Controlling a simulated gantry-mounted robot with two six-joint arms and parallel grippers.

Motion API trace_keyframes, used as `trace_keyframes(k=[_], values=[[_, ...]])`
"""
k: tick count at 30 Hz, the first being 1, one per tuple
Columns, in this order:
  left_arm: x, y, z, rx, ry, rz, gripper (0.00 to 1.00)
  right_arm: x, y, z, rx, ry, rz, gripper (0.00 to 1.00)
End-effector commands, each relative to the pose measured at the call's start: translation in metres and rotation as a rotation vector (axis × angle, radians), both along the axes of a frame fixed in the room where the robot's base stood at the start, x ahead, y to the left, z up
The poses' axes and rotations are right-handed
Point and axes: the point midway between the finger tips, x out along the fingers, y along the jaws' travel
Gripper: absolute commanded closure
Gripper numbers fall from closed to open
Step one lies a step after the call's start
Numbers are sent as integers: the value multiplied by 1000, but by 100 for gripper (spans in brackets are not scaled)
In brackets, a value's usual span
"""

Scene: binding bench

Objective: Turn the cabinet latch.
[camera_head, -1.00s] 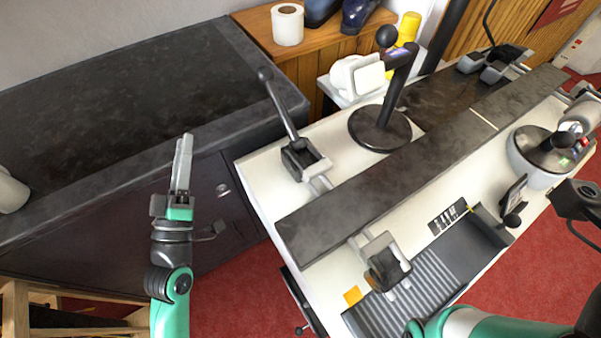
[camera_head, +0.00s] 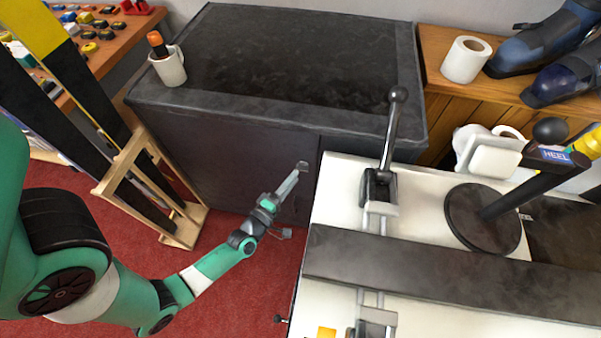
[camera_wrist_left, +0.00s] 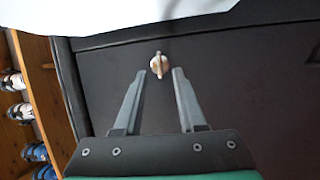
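The dark cabinet (camera_head: 235,160) stands at the back, with its front facing me. In the left wrist view, the small metal latch knob (camera_wrist_left: 159,65) with an upright grip bar sits on the dark cabinet front (camera_wrist_left: 240,85). My left gripper (camera_head: 298,172) is close to the cabinet front near its right edge. In the left wrist view, my left gripper (camera_wrist_left: 159,73) is open and empty, its fingertips appearing on either side of and just below the knob. The gap in depth is hard to judge. In the head view I cannot clearly make out the latch. My right gripper is out of view.
A white bench (camera_head: 335,197) with a black-knobbed lever clamp (camera_head: 391,130) stands right of the cabinet, close to my left gripper. A wooden rack (camera_head: 178,228) holding skis stands at left. A mug (camera_head: 169,68) sits on the cabinet top.

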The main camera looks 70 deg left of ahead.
Motion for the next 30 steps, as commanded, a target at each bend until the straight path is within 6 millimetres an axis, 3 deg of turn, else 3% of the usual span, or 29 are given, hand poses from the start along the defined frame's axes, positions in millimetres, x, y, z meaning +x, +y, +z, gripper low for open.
trace_keyframes(k=[6, 16, 23, 30], values=[[29, 20, -1, 1, 0, 0, 60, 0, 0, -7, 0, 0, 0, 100], [35, 24, 0, 1, 1, -1, 60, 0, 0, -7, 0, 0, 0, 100], [35, 23, 0, 1, 1, -1, 100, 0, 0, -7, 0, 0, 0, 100], [35, 23, 0, 1, 1, -1, 100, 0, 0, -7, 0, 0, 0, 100]])
